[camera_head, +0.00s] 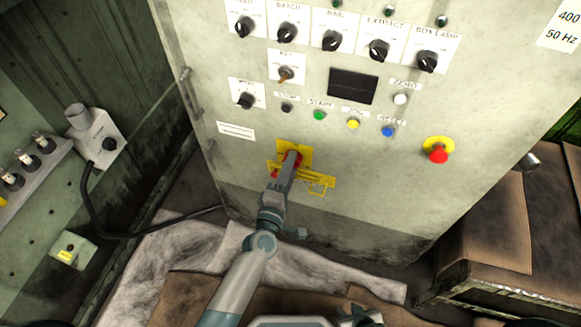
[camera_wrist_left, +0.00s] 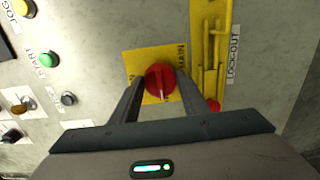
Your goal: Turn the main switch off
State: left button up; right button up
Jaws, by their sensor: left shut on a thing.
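The main switch is a round red knob (camera_head: 294,156) on a yellow plate (camera_head: 281,147), low on the front of the pale control cabinet. In the left wrist view the red knob (camera_wrist_left: 160,80) sits between my fingers, with a pale mark near its lower edge, in front of the yellow plate (camera_wrist_left: 138,60). My left gripper (camera_head: 292,163) is shut on the knob, one finger on each side; its fingers also show in the left wrist view (camera_wrist_left: 158,92). A dark part at the bottom edge looks like my right gripper (camera_head: 361,317); its fingers are not clear.
A yellow lock-out bracket (camera_head: 319,184) is right beside the switch, also in the left wrist view (camera_wrist_left: 210,48). The red emergency button (camera_head: 438,154) is further right. Selector knobs and coloured buttons sit above. A brown-topped bench (camera_head: 490,225) stands at right.

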jog(key=shift+s, duration=0.1)
pick_arm(q)
jog(key=o, duration=1)
jog(key=shift+o, duration=0.2)
pick_arm(e)
jog(key=shift+f, duration=0.1)
pick_arm(q)
jog(key=b+v, duration=0.2)
jog(key=v, duration=1.5)
jog(key=shift+s, duration=0.2)
pick_arm(e)
jog(key=shift+s+d+f+g+h, duration=0.15)
jog(key=shift+s+d+f+g, duration=0.15)
jog(key=shift+d, duration=0.25)
jog(key=shift+s+d+f+g+h, duration=0.15)
jog(key=shift+s+d+g, duration=0.15)
jog(key=shift+d, duration=0.25)
jog(key=shift+s+a+f, duration=0.1)
jog(key=shift+a, duration=0.3)
